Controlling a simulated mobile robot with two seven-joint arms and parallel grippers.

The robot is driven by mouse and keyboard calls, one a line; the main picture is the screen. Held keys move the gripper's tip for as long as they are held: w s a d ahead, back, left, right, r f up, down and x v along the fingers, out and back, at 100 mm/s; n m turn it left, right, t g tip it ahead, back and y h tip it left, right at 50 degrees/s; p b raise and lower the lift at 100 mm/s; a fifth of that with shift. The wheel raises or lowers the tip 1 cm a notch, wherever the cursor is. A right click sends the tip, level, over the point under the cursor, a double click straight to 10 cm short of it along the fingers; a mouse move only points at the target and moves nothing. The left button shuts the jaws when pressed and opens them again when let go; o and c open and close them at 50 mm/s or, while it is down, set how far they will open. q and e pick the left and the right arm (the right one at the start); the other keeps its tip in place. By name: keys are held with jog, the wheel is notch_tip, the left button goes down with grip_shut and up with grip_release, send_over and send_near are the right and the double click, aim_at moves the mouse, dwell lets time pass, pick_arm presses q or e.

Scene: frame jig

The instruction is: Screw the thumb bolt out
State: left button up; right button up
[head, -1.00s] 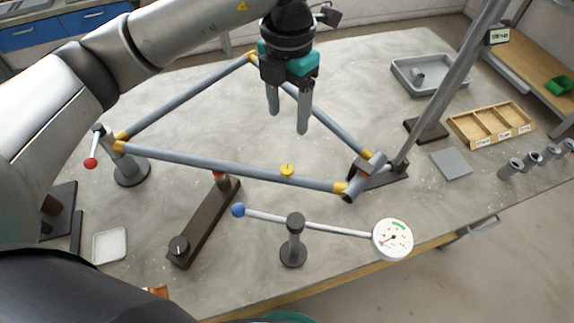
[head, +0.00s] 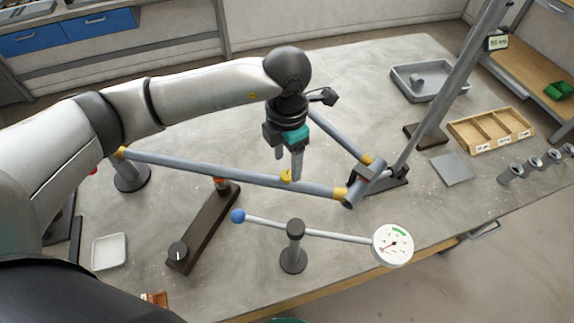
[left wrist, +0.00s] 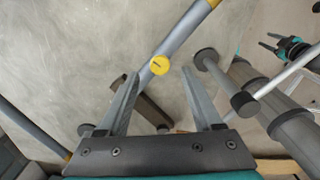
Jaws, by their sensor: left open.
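The thumb bolt appears to be the yellow round knob (head: 286,176) on the front tube of the grey frame (head: 230,173). In the left wrist view the yellow knob (left wrist: 159,65) shows between and just beyond my fingertips. My left gripper (head: 288,169) points down over the front tube, open, with its fingers around or just above the knob; contact cannot be told. Its fingers (left wrist: 160,73) are wide apart and empty in the wrist view. A teal and black part, apparently my right gripper (left wrist: 282,44), shows small at the right edge of the wrist view.
A dial gauge (head: 393,245) and its blue-ended rod on a post (head: 293,256) stand in front. A dark bar with a knob (head: 203,230) lies below the tube. A clamp (head: 365,182) holds the right corner. A wooden tray (head: 490,128) and grey bin (head: 428,80) are right.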

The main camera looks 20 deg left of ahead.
aim_at(287, 174)
pick_arm(q)
jog(key=shift+f, duration=1.65)
grip_shut()
